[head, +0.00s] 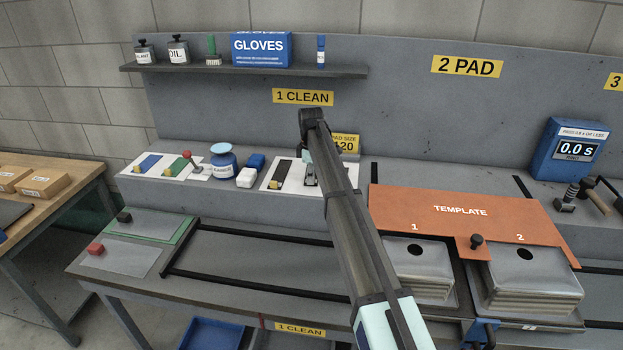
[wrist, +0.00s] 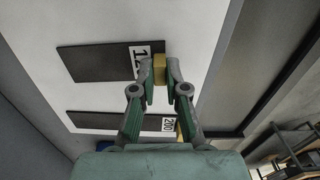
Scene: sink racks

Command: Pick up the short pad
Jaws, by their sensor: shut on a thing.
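The short pad (wrist: 95,62) is a dark flat strip with a white label starting "12" and a yellow grip block (wrist: 159,69) at its end. My gripper (wrist: 160,75) is shut on that yellow block, one finger on each side. The pad lies over the white board; I cannot tell whether it is lifted. A longer dark pad marked 200 (wrist: 115,121) lies beside it, its yellow block (wrist: 179,132) partly behind a finger. In the head view my gripper (head: 311,178) is at the right part of the white board (head: 270,184), and my arm hides most of the short pad.
A yellow pad size sign (head: 347,143) reading 120 stands behind my arm. Blue and white blocks (head: 251,170) and a blue jar (head: 223,160) are left of the board. The front bench between rails (head: 250,262) is clear.

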